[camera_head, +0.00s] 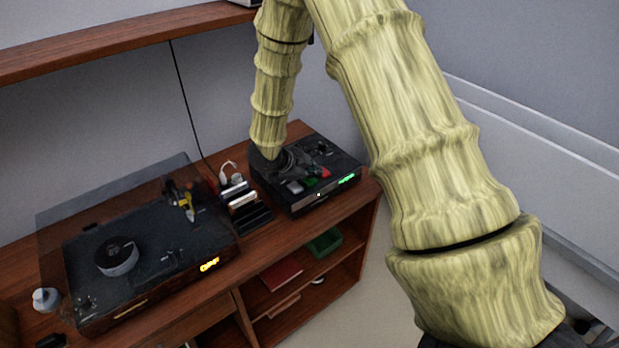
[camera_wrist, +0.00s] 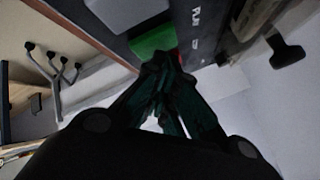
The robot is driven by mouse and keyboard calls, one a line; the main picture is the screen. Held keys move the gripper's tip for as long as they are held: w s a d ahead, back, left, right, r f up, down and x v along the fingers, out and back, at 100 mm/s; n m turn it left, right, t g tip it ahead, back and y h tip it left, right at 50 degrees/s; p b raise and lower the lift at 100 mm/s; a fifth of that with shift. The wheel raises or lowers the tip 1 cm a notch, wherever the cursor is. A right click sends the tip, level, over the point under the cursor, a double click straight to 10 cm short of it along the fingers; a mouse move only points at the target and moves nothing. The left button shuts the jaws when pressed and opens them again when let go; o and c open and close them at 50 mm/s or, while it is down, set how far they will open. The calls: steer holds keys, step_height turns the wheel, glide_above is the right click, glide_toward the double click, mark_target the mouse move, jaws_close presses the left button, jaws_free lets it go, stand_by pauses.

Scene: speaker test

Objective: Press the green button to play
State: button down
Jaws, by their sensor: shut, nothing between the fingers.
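The black player box (camera_head: 318,199) stands at the right end of the wooden cabinet, with a lit green display on its front. Its green button (camera_head: 310,182) sits between a light grey button and a red one. In the wrist view the green button (camera_wrist: 152,42) is next to a grey button (camera_wrist: 124,12) and white lettering. My gripper (camera_head: 295,172) is over the box, its dark shape hard to separate from it. In the wrist view my gripper (camera_wrist: 169,62) is shut and empty, fingertips at the green button's lower right edge. I cannot tell whether they touch it.
A turntable (camera_head: 150,250) with a clear raised lid stands to the left. A rack with slim devices (camera_head: 243,200) stands close beside the player box. A wooden shelf (camera_head: 120,45) runs above. A green tray (camera_head: 325,242) lies in the cabinet below.

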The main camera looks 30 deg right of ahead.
mark_target(312, 180)
steer(key=shift+r, duration=0.5)
steer(key=shift+r+p, duration=0.1)
steer(key=shift+p, duration=0.2)
steer(key=shift+r+p, duration=2)
steer(key=shift+r, duration=0.45)
steer(key=shift+f, duration=0.1)
